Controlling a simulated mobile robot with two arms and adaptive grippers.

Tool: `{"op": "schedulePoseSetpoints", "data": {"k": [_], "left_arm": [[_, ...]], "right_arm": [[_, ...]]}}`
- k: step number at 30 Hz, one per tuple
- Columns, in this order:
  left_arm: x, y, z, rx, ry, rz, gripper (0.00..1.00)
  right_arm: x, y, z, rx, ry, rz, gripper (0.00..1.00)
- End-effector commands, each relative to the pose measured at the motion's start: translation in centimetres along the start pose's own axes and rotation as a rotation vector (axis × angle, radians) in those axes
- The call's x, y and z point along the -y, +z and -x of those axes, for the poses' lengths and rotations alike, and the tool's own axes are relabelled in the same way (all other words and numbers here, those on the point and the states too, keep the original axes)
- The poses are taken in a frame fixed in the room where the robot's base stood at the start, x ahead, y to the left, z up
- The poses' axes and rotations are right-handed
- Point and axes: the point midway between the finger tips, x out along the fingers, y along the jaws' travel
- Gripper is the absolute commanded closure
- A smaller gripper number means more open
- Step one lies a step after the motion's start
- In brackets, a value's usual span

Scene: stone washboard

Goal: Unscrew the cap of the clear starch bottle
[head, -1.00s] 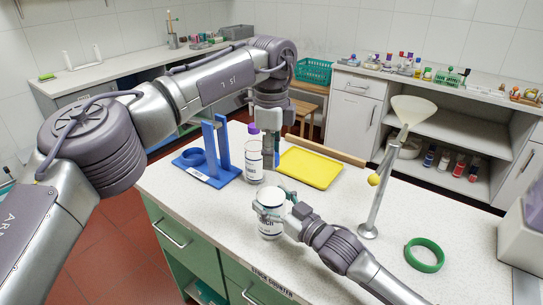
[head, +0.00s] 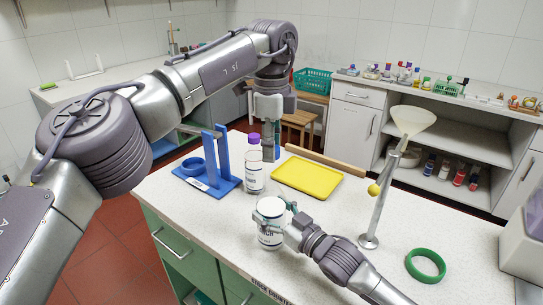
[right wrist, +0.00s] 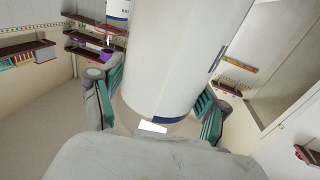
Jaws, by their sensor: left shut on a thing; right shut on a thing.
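The starch bottle (head: 270,233) is a white, upright cylinder on the counter; its label is partly readable, ending in "CH". My right gripper (head: 272,214) is shut around its upper part from the right. In the right wrist view, the fingers (right wrist: 160,105) flank the white bottle (right wrist: 185,50), which has a blue band. I cannot tell whether this is the cap.
A purple-capped bottle (head: 253,178) stands close behind left, beside a blue stand (head: 222,165). A yellow tray (head: 308,180) lies behind right. A metal stand (head: 372,225) with a white funnel (head: 412,122) and a green ring (head: 425,264) are to the right.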

Motion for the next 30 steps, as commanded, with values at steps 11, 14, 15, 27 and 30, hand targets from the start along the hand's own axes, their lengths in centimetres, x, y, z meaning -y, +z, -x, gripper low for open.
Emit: {"op": "schedulePoseSetpoints", "data": {"k": [11, 14, 15, 27, 30], "left_arm": [[0.0, 0.0, 0.7, 0.000, 0.000, -0.001, 1.00], [0.0, 0.0, 0.7, -0.001, 0.000, -0.001, 1.00], [0.0, 0.0, 0.7, -0.001, 0.000, -0.001, 1.00], [0.0, 0.0, 0.7, -0.001, 0.000, -0.001, 1.00], [0.0, 0.0, 0.7, -0.001, 0.000, -0.001, 1.00]], "right_arm": [[0.0, 0.2, 0.0, 0.004, 0.000, -0.001, 0.16], [0.0, 0.1, 0.0, 0.003, 0.000, -0.001, 0.00], [0.0, 0.1, 0.0, 0.003, 0.000, -0.001, 0.00], [-0.1, 0.1, 0.7, 0.002, 0.001, -0.001, 0.00], [-0.1, 0.2, 2.2, 0.003, 0.002, -0.001, 0.00]]}}
